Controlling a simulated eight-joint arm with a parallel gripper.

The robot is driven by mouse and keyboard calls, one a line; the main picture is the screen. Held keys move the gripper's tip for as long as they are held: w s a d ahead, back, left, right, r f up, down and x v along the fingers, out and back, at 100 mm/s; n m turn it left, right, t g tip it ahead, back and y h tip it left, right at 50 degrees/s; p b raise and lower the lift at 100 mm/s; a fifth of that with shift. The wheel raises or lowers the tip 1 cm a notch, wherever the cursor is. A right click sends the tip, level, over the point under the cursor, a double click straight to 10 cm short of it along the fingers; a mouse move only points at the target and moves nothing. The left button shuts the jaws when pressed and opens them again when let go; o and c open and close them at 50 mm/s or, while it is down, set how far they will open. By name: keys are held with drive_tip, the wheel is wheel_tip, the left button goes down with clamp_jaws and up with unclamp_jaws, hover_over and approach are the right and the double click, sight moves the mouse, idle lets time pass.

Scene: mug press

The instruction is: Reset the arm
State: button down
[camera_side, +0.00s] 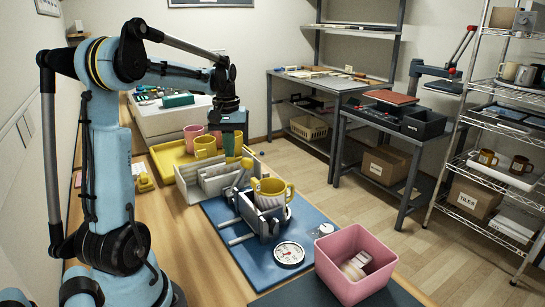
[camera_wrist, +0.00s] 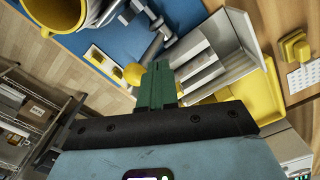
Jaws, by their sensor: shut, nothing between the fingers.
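My gripper (camera_side: 233,144) hangs pointing down over the pale divided rack, with its green fingers together and nothing between them. In the wrist view the shut green fingers (camera_wrist: 158,84) show in front of the rack (camera_wrist: 202,62). A yellow mug (camera_side: 271,192) sits at the grey press (camera_side: 255,217) on the blue mat (camera_side: 303,218), to the right of my gripper and apart from it. Part of the yellow mug (camera_wrist: 66,14) also shows at the top left of the wrist view.
A yellow tray (camera_side: 163,157) with pink and yellow mugs stands behind the rack. A round dial (camera_side: 289,253) lies on the mat. A pink bin (camera_side: 340,240) with pale pieces inside stands at the front right. Bare wooden table (camera_side: 205,255) lies left of the mat.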

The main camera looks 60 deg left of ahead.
drive_tip(key=shift+r, duration=0.45)
drive_tip(key=shift+d, duration=0.1)
drive_tip(key=d+m+t, duration=0.1)
drive_tip(key=d+m, duration=0.1)
drive_tip(key=d, duration=0.3)
drive_tip(key=w+d+m+t, duration=0.1)
drive_tip(key=d+m, duration=0.1)
drive_tip(key=d, duration=0.3)
drive_tip(key=d+r+m+t+y, duration=0.1)
drive_tip(key=d+m, duration=0.1)
drive_tip(key=d, duration=0.3)
drive_tip(key=shift+w+d+r, duration=0.1)
drive_tip(key=shift+w+d, duration=0.25)
drive_tip(key=shift+w, duration=0.05)
drive_tip(key=s+d+f+m+t, duration=0.1)
drive_tip(key=d+m+t, duration=0.1)
drive_tip(key=d, duration=0.4)
drive_tip(key=s+d+f+m+t+h, duration=0.1)
drive_tip(key=s+d+f+m+t, duration=0.1)
drive_tip(key=d+m, duration=0.2)
drive_tip(key=shift+s+d, duration=0.15)
drive_tip(key=shift+d, duration=0.95)
